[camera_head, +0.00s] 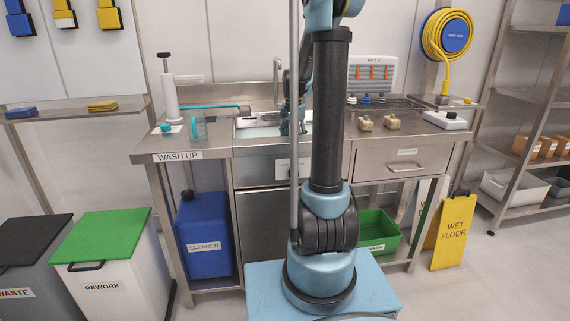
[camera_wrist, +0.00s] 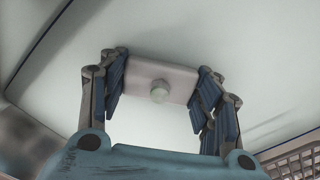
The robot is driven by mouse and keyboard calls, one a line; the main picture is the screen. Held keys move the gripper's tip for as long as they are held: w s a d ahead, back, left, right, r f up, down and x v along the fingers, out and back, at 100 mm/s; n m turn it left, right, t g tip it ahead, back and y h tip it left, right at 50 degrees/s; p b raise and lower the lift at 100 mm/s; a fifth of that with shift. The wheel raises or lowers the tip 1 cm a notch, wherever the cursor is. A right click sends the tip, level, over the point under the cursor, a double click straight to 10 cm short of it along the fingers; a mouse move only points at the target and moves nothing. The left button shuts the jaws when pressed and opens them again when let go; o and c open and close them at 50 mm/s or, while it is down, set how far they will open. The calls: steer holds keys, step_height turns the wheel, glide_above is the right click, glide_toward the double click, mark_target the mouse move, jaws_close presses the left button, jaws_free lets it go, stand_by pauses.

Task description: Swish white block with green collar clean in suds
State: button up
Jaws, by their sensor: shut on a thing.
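In the wrist view the white block (camera_wrist: 142,75) with a pale greenish round collar on its face sits between the two finger pads. My gripper (camera_wrist: 161,86) is shut on its two ends. Below it is a smooth pale surface (camera_wrist: 60,85), with a dark edge line at left. In the head view my gripper (camera_head: 291,128) is small, partly behind my arm, low at the sink (camera_head: 244,132) in the steel counter. Pale white shows in the basin, but I cannot tell suds from water. The block is not clear in the head view.
A clear jug (camera_head: 198,126) and a white pump bottle (camera_head: 170,96) stand left of the sink. Two beige blocks (camera_head: 365,124) (camera_head: 391,122) lie on the counter to the right. A tall tap (camera_head: 278,85) rises behind the sink. A grid rack shows at the wrist view's lower right (camera_wrist: 298,160).

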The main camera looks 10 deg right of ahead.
step_height(320, 180, up, 15)
stand_by(1.1)
stand_by(0.9)
